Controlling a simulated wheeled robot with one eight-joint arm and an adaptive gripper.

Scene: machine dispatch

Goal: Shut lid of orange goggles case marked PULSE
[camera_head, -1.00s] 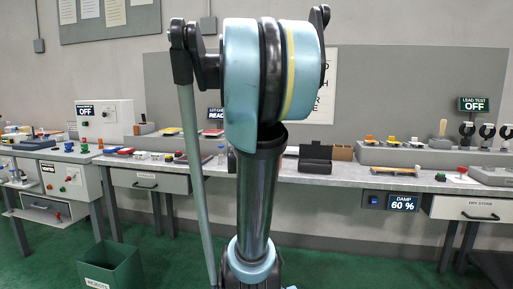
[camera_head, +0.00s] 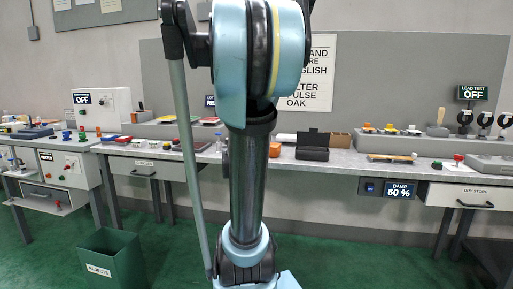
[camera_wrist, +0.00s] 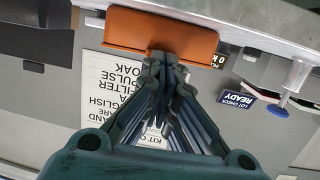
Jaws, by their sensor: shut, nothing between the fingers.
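An orange case (camera_wrist: 160,32) fills the top middle of the wrist view, which looks upside down. I see a broad orange panel of it, and I cannot read any marking on it. In the head view a small orange piece (camera_head: 275,149) shows on the bench just right of my arm, most likely the same case. My gripper (camera_wrist: 165,60) is shut and empty in the wrist view. Its fingertips overlap the panel's lower edge in the picture; I cannot tell whether they touch it. In the head view my arm hides the gripper.
A black case (camera_head: 313,152) with its lid up stands right of the orange piece. A wooden box (camera_head: 340,140) is beside it. A flat tray (camera_head: 390,157) lies further right. A green rejects bin (camera_head: 112,262) stands on the floor at left.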

